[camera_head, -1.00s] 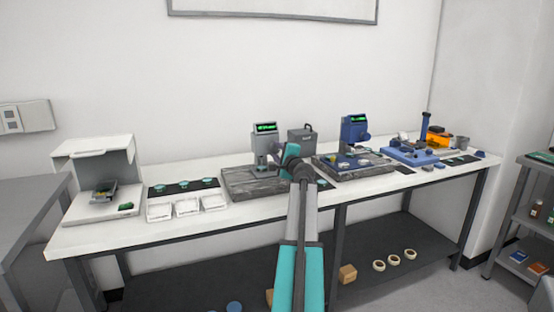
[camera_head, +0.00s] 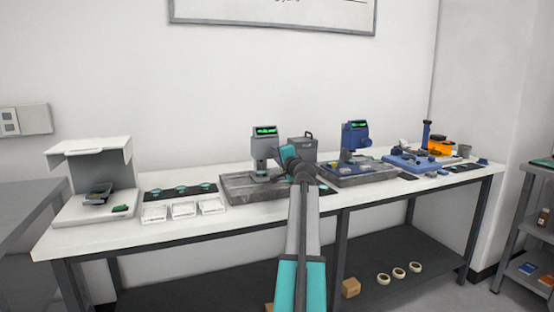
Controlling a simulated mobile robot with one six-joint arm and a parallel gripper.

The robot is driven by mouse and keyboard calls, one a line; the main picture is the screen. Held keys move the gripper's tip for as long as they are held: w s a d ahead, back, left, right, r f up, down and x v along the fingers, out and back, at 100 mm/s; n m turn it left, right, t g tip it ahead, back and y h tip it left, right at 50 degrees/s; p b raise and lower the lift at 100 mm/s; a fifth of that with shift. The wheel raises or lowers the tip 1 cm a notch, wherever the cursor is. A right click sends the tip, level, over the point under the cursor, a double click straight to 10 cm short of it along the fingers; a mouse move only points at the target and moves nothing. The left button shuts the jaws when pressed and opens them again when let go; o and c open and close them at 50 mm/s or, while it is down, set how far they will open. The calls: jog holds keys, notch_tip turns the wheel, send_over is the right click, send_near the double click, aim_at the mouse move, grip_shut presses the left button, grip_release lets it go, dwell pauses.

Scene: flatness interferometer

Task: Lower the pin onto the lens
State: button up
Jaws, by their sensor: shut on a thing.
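A grey gauge (camera_head: 264,143) with a green-lit display stands on a dark stone-like plate (camera_head: 240,190) at mid-bench. My gripper (camera_head: 276,155) is at the right side of its head, mostly hidden behind my own teal and grey arm. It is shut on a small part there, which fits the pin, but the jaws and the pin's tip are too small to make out. The lens under the head cannot be made out. I cannot tell whether the pin touches anything.
A blue gauge (camera_head: 354,138) on a second plate stands to the right, with a grey box (camera_head: 302,148) between. White trays (camera_head: 184,210) and a black strip of lenses (camera_head: 181,190) lie left, beside a white hooded stand (camera_head: 88,150). The bench's front edge (camera_head: 130,249) is clear.

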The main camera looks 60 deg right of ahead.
dwell(0.4)
jog(key=o, duration=1)
jog(key=shift+p+v, duration=0.3)
jog(key=shift+v, duration=6.6)
jog(key=shift+r, duration=0.15)
